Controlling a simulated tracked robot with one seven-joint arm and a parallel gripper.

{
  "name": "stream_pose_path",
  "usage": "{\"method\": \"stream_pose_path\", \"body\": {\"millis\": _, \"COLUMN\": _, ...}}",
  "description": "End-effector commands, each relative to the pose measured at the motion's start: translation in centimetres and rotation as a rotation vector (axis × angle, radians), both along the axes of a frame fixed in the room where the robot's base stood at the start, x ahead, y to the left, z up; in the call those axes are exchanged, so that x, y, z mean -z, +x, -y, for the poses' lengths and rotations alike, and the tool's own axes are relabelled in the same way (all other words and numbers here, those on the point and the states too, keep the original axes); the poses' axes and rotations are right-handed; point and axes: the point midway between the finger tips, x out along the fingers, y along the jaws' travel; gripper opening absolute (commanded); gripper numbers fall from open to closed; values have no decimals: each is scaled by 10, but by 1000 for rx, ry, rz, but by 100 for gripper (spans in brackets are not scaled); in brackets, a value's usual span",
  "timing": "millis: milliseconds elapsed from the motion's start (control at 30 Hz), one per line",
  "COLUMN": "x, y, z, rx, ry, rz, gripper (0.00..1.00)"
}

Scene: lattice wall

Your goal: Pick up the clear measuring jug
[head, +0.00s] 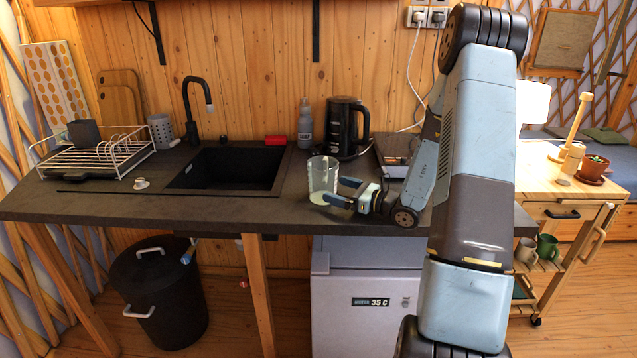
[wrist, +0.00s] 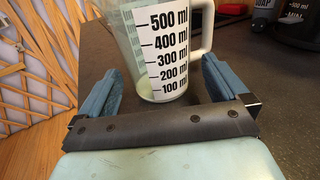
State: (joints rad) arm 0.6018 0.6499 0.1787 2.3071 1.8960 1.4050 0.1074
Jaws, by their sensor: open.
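The clear measuring jug (head: 321,176) stands upright on the dark countertop, right of the sink. In the wrist view the jug (wrist: 165,50) shows a white scale with black marks from 100 to 500 ml, and its handle is on the right. My gripper (head: 338,190) is open at the jug's right front side, low near the counter. In the wrist view the two blue fingers (wrist: 160,88) lie one to each side of the jug. I cannot tell whether either finger touches it. The jug's top rim is cut off in the wrist view.
The black sink (head: 228,170) is left of the jug, with a black tap (head: 190,105) behind it. A black kettle (head: 347,127) and a grey bottle (head: 305,125) stand behind the jug. A white dish rack (head: 95,155) is far left. The counter's front edge is close to the jug.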

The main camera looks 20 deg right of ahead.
Motion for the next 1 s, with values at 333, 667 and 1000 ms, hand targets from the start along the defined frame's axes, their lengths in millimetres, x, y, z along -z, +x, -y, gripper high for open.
{"method": "stream_pose_path", "body": {"millis": 333, "x": -1, "y": 34, "z": -33, "rx": -3, "ry": 1, "rz": 2, "gripper": 100}}
{"method": "stream_pose_path", "body": {"millis": 667, "x": -1, "y": 44, "z": -43, "rx": -1, "ry": 0, "rz": 0, "gripper": 100}}
{"method": "stream_pose_path", "body": {"millis": 1000, "x": -1, "y": 43, "z": -43, "rx": -1, "ry": 1, "rz": 1, "gripper": 76}}
